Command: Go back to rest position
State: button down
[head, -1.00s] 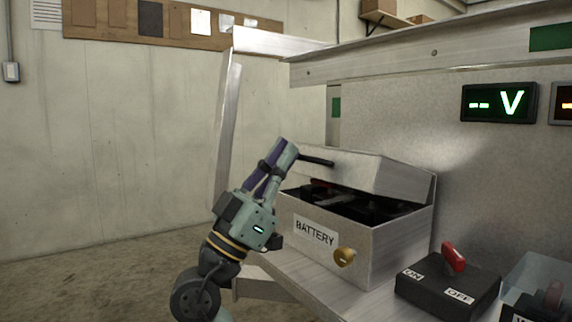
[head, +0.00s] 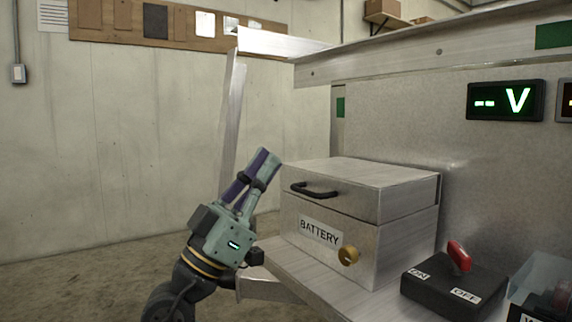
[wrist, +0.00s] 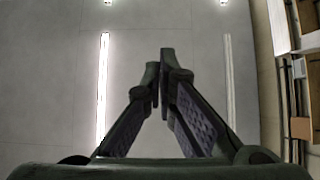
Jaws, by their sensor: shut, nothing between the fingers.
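My gripper (head: 265,163) is shut and empty, pointing up in front of the trailer, to the left of the battery box. In the wrist view its fingertips (wrist: 161,80) meet, with the ceiling behind them. The metal battery box (head: 374,235) stands on the trailer's shelf. Its lid (head: 380,187) is down, and the black handle (head: 313,190) is on the lid's front. My gripper is apart from the handle.
A black switch box (head: 452,288) with a red lever (head: 459,256) sits right of the battery box. A display (head: 505,101) hangs on the panel above. A metal upright (head: 233,130) stands behind my gripper. The floor at left is clear.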

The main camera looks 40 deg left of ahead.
jog(key=s+a, duration=0.3)
jog(key=s, duration=0.4)
jog(key=shift+s, duration=0.4)
jog(key=shift+y, duration=0.4)
